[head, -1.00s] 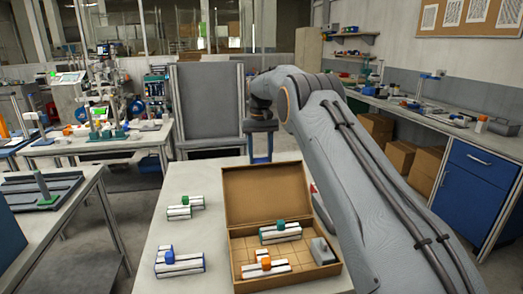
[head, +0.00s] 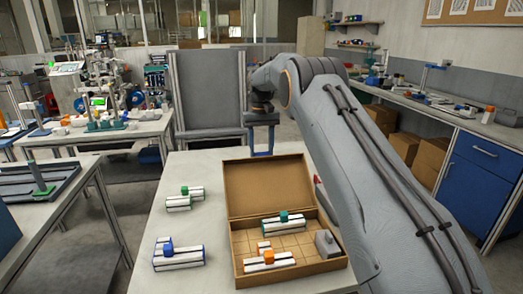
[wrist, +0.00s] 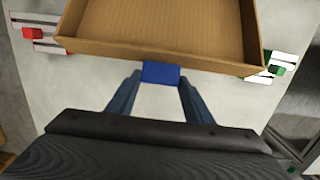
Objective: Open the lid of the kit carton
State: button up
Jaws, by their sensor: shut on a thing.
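The kit carton (head: 237,276) is a brown box on the pale table, with its lid (head: 268,187) standing up along the far edge, tilted back. The carton is open to view; inside are a white block with a green knob (head: 284,222), one with an orange knob (head: 268,262) and a grey block (head: 327,244). My gripper (head: 262,152) is behind the lid's top edge, partly hidden by it. In the wrist view, my gripper (wrist: 160,82) has its fingers shut on a blue tab (wrist: 160,72) at the edge of the brown cardboard (wrist: 160,50).
A green-knobbed block (head: 184,197) and a blue-knobbed block (head: 178,254) lie left of the carton. A red-knobbed block (wrist: 35,35) lies on its other side. My arm crosses over the table's right side. A tall grey panel (head: 209,100) stands behind the table.

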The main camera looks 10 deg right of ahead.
jog(key=o, duration=1.4)
jog(key=shift+w+r, duration=0.2)
jog(key=shift+w, duration=0.05)
jog(key=shift+o, duration=0.6)
jog(key=shift+s+f, duration=0.1)
notch_tip(320, 180, up, 8)
jog(key=b, duration=0.2)
jog(key=shift+w, duration=0.25)
jog(key=shift+f, duration=0.1)
